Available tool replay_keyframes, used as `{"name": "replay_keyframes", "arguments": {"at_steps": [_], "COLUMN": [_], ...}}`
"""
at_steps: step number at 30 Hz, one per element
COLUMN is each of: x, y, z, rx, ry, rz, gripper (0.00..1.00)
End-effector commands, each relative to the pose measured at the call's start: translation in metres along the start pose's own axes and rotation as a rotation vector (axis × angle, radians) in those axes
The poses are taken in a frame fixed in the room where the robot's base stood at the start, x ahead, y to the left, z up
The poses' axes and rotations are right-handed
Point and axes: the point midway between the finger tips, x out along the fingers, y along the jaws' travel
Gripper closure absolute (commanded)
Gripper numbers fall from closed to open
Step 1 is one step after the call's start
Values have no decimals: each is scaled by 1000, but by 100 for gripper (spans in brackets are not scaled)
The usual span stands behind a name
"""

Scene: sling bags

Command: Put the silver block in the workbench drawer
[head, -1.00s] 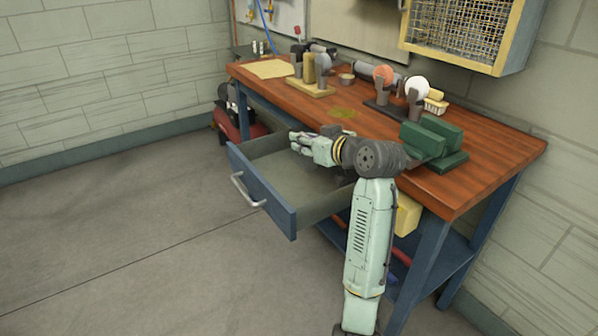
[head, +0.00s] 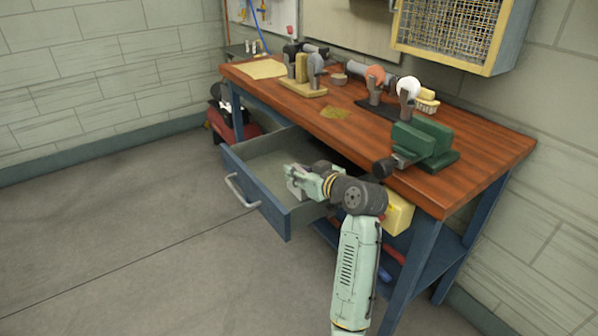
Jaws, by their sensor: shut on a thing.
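The workbench drawer (head: 262,205) is pulled open, with its blue front and curved handle facing the lower left. My gripper (head: 294,180) is over the front right part of the open drawer, low and near its inner front wall. It is shut on the small silver block (head: 292,188), which is partly hidden by the fingers. I cannot tell whether the block touches the drawer floor. The visible drawer floor to the left is bare. My arm hides part of the drawer's right side.
The wooden workbench top (head: 470,175) holds a green vise (head: 425,140), grinders and a yellow cloth (head: 262,69). A yellow object (head: 398,212) is under the bench top, right of my arm. The floor in front of the drawer is clear.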

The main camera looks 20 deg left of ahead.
Motion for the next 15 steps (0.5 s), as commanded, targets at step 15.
{"name": "replay_keyframes", "arguments": {"at_steps": [15], "x": [0], "y": [0], "z": [1], "rx": [0], "ry": [-1], "rz": [0], "gripper": [54]}}
